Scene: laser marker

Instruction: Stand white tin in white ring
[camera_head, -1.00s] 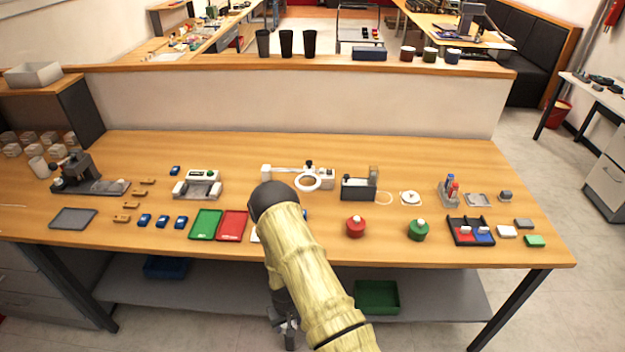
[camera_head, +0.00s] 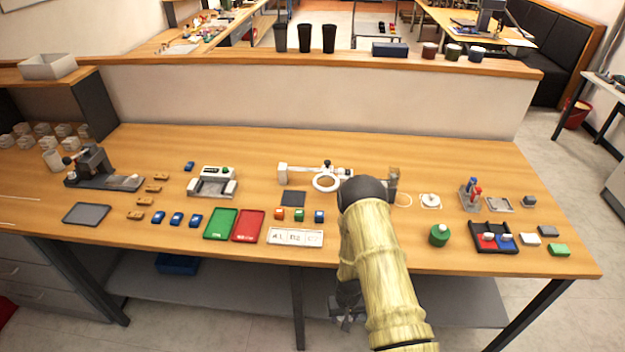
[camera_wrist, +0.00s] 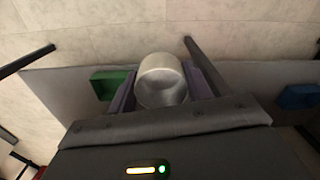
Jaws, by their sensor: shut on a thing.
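A pale, whitish round tin (camera_wrist: 162,80) sits between the two fingers of my gripper (camera_wrist: 163,88) in the wrist view. My gripper is shut on it, with a finger on each side. In the head view my gripper (camera_head: 346,312) is low, in front of the table's front edge and below the tabletop; the tin cannot be made out there. The white ring (camera_head: 317,187) is part of a white fixture near the table's middle, and its opening shows only wood. My forearm hides part of the table right of it.
The wooden table (camera_head: 120,210) carries a green tray (camera_head: 221,223), a red tray (camera_head: 248,225), a labelled white strip (camera_head: 295,237), a dark square pad (camera_head: 293,198) and small coloured blocks. A green knob (camera_head: 439,235) stands right of my arm. A low partition closes the back.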

